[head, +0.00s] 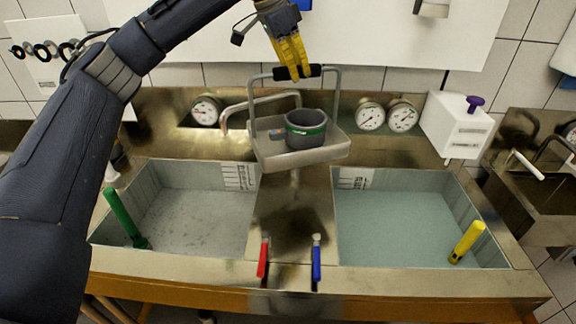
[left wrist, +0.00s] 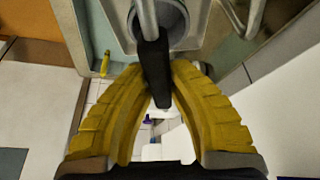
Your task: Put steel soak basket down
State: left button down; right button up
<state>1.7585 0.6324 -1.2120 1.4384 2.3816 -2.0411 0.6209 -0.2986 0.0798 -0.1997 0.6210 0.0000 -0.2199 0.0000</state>
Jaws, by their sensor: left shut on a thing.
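The steel soak basket (head: 297,154) hangs from its tall handle with a black grip (head: 284,73). My left gripper (head: 292,70), with yellow fingers, is shut on that grip. In the left wrist view the two yellow fingers close on the black grip (left wrist: 155,75). A dark grey cup-like mould with a green band (head: 305,128) stands in the basket; its round rim also shows in the left wrist view (left wrist: 181,18). The basket is in front of the tap, over the steel divider between two basins, and appears raised above it. My right gripper is not in view.
The left basin (head: 190,215) holds cloudy liquid and a green-handled tool (head: 122,216). The right basin (head: 405,225) holds greenish liquid and a yellow-handled tool (head: 467,242). Red (head: 263,258) and blue (head: 317,258) levers stand at the front. Gauges and a white box (head: 457,125) line the back.

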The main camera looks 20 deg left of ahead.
pick_arm(q)
notch_tip(320, 180, down, 19)
jog(key=shift+d+r, duration=0.1)
jog(key=shift+r, duration=0.05)
dwell(0.7)
jog(key=c, duration=1.7)
grip_release()
jog(key=shift+f, duration=0.2)
jog(key=o, duration=0.3)
jog(key=shift+r, duration=0.1)
jog(key=v, duration=1.2)
jog(key=shift+w, duration=0.1)
